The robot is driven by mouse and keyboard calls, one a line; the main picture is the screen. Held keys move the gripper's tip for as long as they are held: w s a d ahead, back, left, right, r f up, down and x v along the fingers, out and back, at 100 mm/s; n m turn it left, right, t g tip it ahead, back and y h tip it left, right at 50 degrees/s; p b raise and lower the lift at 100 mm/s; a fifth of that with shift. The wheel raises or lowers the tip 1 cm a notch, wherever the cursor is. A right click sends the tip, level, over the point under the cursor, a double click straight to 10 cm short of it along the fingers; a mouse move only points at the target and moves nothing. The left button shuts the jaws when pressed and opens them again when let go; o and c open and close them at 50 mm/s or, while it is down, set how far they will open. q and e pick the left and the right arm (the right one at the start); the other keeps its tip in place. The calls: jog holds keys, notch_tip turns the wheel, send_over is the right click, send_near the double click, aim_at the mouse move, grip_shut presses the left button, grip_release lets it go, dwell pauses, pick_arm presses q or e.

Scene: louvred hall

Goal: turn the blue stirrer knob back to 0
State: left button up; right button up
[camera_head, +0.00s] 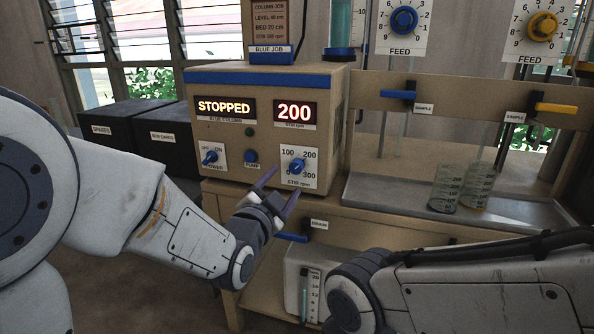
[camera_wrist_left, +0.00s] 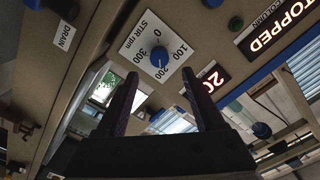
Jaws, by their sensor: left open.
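The blue stirrer knob (camera_head: 297,166) sits on a white STIR rpm dial plate (camera_head: 285,178) at the lower right of the box's front panel. Its white pointer is toward 200, and the red display (camera_head: 295,111) above reads 200. The knob shows at upper middle in the left wrist view (camera_wrist_left: 159,55), just beyond the fingertips. My left gripper (camera_head: 279,187) is open and empty in front of the dial, a little below the knob, apart from it. Its two fingers (camera_wrist_left: 160,76) spread on either side below the knob there. My right gripper is not in view.
A display (camera_head: 224,108) reads STOPPED. A blue power switch (camera_head: 209,157) and a blue pump knob (camera_head: 251,156) sit left of the dial. Two beakers (camera_head: 445,188) stand on the grey tray at right. The drain lever (camera_head: 291,237) lies below my left gripper.

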aim_at(295, 169)
pick_arm(q)
jog(key=p+x, duration=0.1)
jog(key=x, duration=0.6)
jog(key=shift+w+p, duration=0.15)
jog(key=shift+p, duration=0.15)
jog(key=shift+f, duration=0.1)
jog(key=shift+w+d, duration=0.15)
jog(key=shift+w, duration=0.2)
grip_shut()
dwell(0.8)
